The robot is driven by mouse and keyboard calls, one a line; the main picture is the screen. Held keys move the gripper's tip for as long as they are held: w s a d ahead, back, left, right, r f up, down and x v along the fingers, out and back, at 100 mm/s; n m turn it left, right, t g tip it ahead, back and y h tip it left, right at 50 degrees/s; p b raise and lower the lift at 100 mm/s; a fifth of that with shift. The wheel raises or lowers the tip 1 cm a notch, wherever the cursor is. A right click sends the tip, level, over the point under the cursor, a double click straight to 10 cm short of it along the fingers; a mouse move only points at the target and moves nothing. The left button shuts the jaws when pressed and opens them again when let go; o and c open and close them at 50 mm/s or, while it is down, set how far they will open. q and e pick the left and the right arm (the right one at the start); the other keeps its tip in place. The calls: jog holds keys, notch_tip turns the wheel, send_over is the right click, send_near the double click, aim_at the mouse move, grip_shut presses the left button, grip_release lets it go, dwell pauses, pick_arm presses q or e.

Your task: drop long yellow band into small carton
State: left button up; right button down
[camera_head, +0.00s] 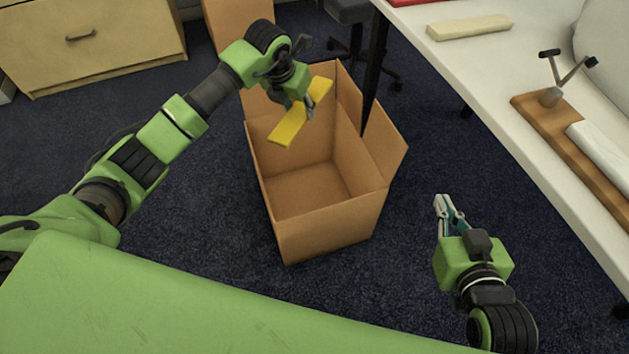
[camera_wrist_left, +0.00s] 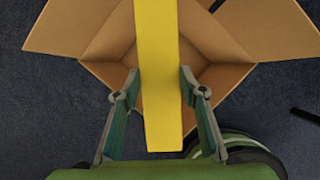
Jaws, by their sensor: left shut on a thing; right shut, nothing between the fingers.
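The long yellow band (camera_head: 288,129) is a flat bar held above the open carton (camera_head: 333,232) in the head view. My left gripper (camera_head: 309,108) is shut on the band near its middle. In the left wrist view the band (camera_wrist_left: 158,70) runs lengthwise between the two fingers of my left gripper (camera_wrist_left: 160,88). The carton (camera_wrist_left: 265,30) is below it there, with its flaps spread and its inside partly hidden by the band. In the head view the carton's visible floor is empty. My right gripper (camera_head: 446,204) is shut and empty, to the right of the carton.
A long white table (camera_head: 495,85) runs along the right, with a pale bar (camera_head: 469,27) and a wooden board (camera_head: 560,130) on it. A drawer cabinet (camera_head: 90,45) stands at the back left. An office chair (camera_head: 350,12) is behind the carton.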

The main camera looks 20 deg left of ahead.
dwell(0.3)
pick_arm(q)
jog(key=o, duration=1.2)
jog(key=v, duration=1.2)
jog(key=shift+f, duration=0.1)
